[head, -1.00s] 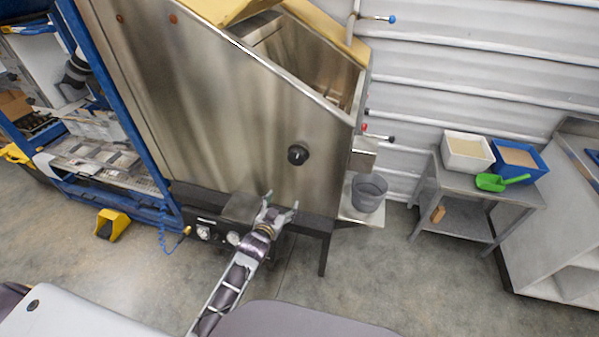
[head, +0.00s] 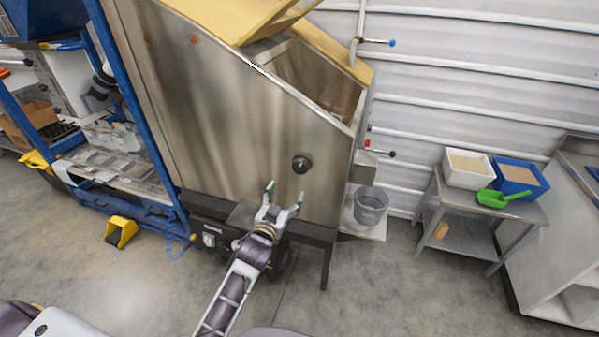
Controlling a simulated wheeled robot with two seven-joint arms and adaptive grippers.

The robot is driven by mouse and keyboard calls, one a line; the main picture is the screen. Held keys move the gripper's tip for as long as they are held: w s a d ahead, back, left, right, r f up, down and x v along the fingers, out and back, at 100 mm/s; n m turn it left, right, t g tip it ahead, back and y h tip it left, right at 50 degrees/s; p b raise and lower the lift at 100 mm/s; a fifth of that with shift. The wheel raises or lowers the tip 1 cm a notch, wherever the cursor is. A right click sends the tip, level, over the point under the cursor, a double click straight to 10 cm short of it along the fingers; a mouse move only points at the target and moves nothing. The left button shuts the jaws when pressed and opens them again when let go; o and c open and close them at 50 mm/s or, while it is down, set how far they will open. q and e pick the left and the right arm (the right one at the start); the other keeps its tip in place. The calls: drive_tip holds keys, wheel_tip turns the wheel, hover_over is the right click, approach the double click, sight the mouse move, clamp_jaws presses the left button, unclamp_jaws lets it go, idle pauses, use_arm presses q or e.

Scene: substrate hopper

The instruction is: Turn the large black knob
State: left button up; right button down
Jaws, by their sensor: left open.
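The large black knob (head: 302,163) sits on the lower right part of the steel hopper's flat side panel (head: 230,120). My left gripper (head: 284,189) is open and empty. In the picture its fingers point up toward the knob and lie just below and left of it, apart from it. Nothing hides the knob. My right gripper is not in view.
A grey bucket (head: 370,207) stands on a ledge right of the hopper. A metal side table (head: 465,235) holds a white bin (head: 467,180), a blue bin (head: 520,190) and a green scoop (head: 497,198). A blue frame (head: 135,110) stands left.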

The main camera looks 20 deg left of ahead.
use_arm(q)
drive_tip(key=shift+w+f+n, duration=0.1)
drive_tip(key=shift+w+n, duration=0.05)
drive_tip(key=shift+n, duration=0.15)
drive_tip(key=shift+w, duration=0.2)
idle(0.4)
approach(299, 169)
drive_tip(key=shift+w+d+p, duration=0.1)
drive_tip(key=shift+w+p, duration=0.3)
drive_tip(key=shift+w, duration=4.45)
drive_tip(key=shift+c, duration=0.3)
